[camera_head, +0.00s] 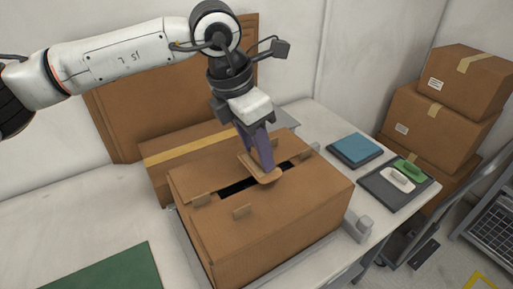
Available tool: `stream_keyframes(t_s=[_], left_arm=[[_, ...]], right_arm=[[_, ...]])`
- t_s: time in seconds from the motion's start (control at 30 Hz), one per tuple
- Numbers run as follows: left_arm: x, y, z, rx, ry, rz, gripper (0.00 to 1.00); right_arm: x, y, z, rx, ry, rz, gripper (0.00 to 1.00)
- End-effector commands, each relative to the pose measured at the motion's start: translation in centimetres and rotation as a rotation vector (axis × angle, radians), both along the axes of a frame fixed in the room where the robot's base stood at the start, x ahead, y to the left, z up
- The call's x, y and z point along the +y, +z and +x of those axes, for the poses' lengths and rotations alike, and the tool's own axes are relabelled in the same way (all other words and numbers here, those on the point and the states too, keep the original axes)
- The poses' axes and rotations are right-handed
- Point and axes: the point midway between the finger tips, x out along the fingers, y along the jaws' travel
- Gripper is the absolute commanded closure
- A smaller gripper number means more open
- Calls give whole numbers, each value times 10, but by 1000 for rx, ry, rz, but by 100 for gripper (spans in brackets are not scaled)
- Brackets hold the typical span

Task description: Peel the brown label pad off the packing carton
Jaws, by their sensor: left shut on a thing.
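The packing carton (290,215) stands on the white table, its top closed except for a dark slot along the middle. The brown label pad (266,177) is at the top of the carton, over the slot. My left gripper (264,168) points down and is shut on the pad. I cannot tell whether the pad is clear of the carton top or still touches it. My right gripper is not in view.
A taped carton (180,158) and an upright brown board (115,118) stand behind. Blue pads (355,149) and a grey tray (378,193) with a green-handled thing lie to the right. Stacked cartons (440,117) stand beyond. A green mat (110,273) lies front left.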

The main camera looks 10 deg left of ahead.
Motion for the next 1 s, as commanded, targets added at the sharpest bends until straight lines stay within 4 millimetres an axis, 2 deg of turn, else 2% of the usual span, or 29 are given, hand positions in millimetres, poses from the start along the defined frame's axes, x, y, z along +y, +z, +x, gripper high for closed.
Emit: stream_keyframes(t_s=[0.4, 0.6, 1.0], left_arm=[[0, 36, 0, -1, 0, -1, 81], [0, 51, 0, -2, -1, 0, 81], [0, 54, 0, 0, 0, 0, 81]], right_arm=[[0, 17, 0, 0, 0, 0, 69], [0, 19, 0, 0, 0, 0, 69], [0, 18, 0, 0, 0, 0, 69]])
